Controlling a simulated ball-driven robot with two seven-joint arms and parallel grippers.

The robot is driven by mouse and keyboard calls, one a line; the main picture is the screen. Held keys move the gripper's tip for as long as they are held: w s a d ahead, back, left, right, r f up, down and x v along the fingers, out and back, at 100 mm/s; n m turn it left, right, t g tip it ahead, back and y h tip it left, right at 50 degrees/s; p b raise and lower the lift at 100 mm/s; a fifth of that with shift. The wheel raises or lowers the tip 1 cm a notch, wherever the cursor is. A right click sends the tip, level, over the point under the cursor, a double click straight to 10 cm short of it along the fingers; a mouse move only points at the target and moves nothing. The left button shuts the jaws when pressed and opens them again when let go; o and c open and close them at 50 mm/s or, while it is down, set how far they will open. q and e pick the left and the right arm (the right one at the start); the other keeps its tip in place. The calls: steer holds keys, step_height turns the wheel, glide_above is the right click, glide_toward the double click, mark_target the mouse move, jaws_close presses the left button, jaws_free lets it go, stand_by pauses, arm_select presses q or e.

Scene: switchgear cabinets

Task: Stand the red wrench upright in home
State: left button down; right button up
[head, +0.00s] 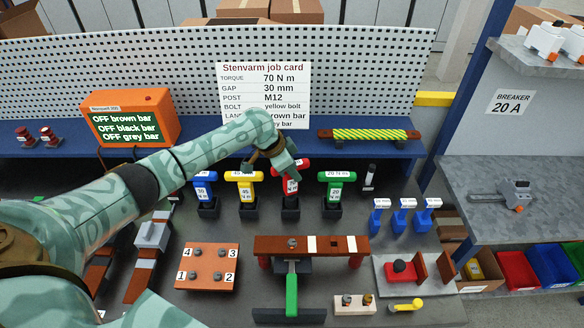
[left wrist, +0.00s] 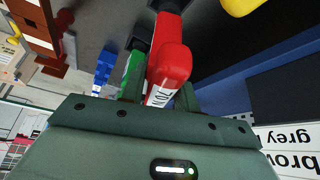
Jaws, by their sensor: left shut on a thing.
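The red wrench (head: 291,184) stands upright in the row of T-handled wrenches on the bench, its lower end at a black holder (head: 290,214). Whether it is fully seated cannot be told. My left gripper (head: 284,167) is at its top, shut on it. In the left wrist view the red wrench (left wrist: 171,62) runs up from between the fingers of my left gripper (left wrist: 160,92), with a white label on it. My right gripper is not in view.
Blue (head: 204,187), yellow (head: 245,184) and green (head: 336,186) wrenches stand close on both sides in black holders. Behind are a job card (head: 262,95) on a pegboard and an orange display (head: 130,117). A brown bar assembly (head: 330,247) lies in front.

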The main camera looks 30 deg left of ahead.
arm_select(q)
steer(key=shift+f+b, duration=0.9)
steer(key=shift+f, duration=0.85)
steer(key=c, duration=1)
jaws_free()
steer(key=shift+o, duration=0.2)
steer(key=p+v, duration=0.3)
steer(key=v, duration=1.3)
steer(key=shift+r, duration=0.15)
steer(key=shift+s, duration=0.1)
